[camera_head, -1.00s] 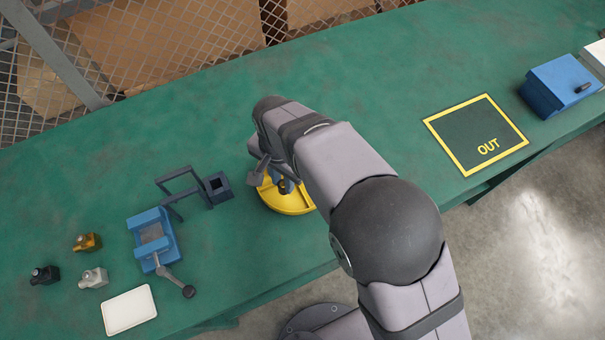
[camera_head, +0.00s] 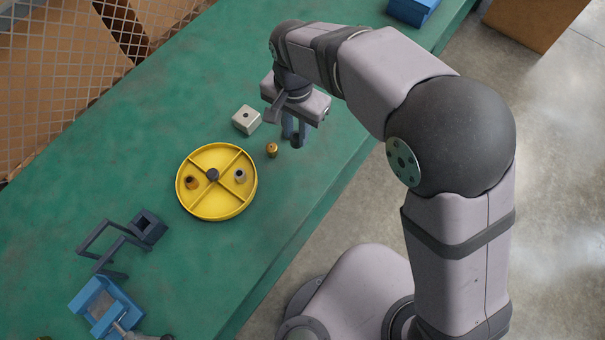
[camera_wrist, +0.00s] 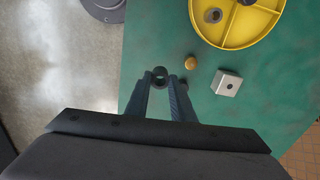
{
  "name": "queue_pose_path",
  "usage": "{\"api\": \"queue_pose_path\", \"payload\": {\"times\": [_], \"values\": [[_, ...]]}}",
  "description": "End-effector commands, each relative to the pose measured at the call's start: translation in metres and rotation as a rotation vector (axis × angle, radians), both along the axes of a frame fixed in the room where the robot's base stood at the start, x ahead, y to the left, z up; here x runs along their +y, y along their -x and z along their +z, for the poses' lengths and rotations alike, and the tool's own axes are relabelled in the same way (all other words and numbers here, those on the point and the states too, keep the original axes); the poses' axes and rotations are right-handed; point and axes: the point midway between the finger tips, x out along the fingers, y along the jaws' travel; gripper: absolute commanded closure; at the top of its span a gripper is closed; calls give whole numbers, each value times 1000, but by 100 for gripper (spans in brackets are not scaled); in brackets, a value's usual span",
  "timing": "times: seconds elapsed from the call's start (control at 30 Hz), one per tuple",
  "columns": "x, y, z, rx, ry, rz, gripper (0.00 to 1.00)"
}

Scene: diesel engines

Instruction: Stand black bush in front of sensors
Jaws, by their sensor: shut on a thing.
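My gripper (camera_head: 294,138) is shut on a small dark bush and holds it above the green bench. In the wrist view the black bush (camera_wrist: 160,75) shows as a dark ring with a hole, between the fingertips (camera_wrist: 160,84). In the head view the fingers mostly hide it. No sensors can be made out in the current frames.
A yellow divided tray (camera_head: 222,212) holds a brass bush (camera_head: 192,183) and a grey bush (camera_head: 240,176). A small brass piece (camera_head: 272,150) and a metal block with a hole (camera_head: 246,120) stand near my gripper. A dark frame (camera_head: 100,240) and blue vise (camera_head: 100,300) are lower left.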

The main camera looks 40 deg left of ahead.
Motion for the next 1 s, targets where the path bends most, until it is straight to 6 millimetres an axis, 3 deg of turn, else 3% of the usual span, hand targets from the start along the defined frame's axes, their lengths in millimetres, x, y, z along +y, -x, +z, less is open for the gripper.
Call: {"api": "queue_pose_path", "payload": {"times": [0.2,0.37,0.63,1.0], "values": [[-24,13,-15,1,1,30,100],[-33,18,-23,1,1,62,100],[-30,17,-27,0,1,90,100],[-31,17,-78,2,2,90,100]]}}
